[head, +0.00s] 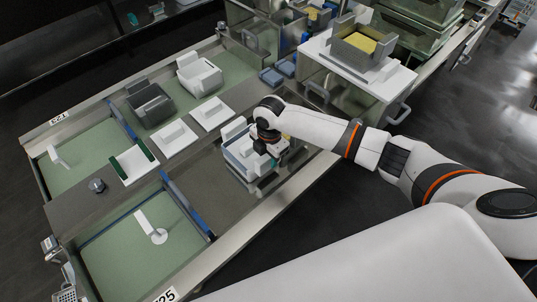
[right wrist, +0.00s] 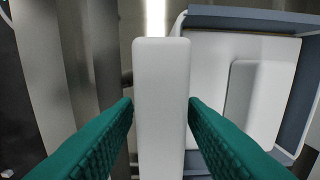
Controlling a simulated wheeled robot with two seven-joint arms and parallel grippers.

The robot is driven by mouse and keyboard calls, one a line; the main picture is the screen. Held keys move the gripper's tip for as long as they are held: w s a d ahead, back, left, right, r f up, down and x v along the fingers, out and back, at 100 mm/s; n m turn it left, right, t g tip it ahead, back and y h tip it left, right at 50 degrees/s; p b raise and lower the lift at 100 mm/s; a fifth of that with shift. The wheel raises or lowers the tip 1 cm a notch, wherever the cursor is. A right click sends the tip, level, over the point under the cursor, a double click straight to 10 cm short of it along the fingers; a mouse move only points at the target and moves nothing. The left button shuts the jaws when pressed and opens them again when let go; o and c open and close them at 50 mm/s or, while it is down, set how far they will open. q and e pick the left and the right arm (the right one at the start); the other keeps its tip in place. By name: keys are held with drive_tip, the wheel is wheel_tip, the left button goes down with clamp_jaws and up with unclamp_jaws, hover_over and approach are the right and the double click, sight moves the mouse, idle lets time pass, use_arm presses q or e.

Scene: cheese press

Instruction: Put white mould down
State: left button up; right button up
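A white mould (head: 238,150) with a blue-grey rim is at my right gripper (head: 268,140), over the grey metal surface of the bench. The mould's white inside and blue-grey rim (right wrist: 240,18) lie to the right of the handle. A dark reflection shows below the mould in the head view; I cannot tell whether it touches the surface. My left gripper is out of view.
Another white mould (head: 199,75) and a dark grey mould (head: 150,104) stand on the bench's far side. White lids (head: 212,113) and a green-edged white piece (head: 134,164) lie left of my gripper. A mould with yellow contents (head: 362,46) stands on a white-topped unit behind my right arm.

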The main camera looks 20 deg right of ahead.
drive_tip(key=shift+o, duration=0.7)
drive_tip(key=shift+r, duration=0.1)
wheel_tip(320, 180, up, 12)
drive_tip(key=p, duration=0.1)
drive_tip(key=shift+s, duration=0.2)
